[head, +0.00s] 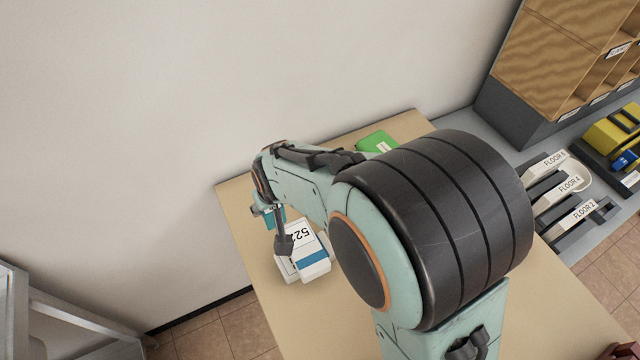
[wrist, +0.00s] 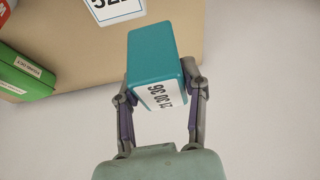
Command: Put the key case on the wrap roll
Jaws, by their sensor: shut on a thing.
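My gripper (wrist: 161,92) is shut on a teal box (wrist: 153,55) with a white numbered label on one face. The box sits between the two fingers and may be the key case. In the head view, my gripper (head: 280,236) is at the left part of the table, and a small part of the teal box shows beside a dark finger. A white block (head: 311,262) with a blue band and a number label lies close below or beside it. Its label card (wrist: 116,8) shows at the top of the wrist view. I cannot tell which thing is the wrap roll.
A green box (head: 376,141) lies at the table's back; it also shows in the wrist view (wrist: 22,72). The pale wall (head: 200,90) is behind the table (head: 235,200). Floor-labelled trays (head: 570,190) and wooden pigeonholes (head: 560,50) stand at right. My arm hides much of the table.

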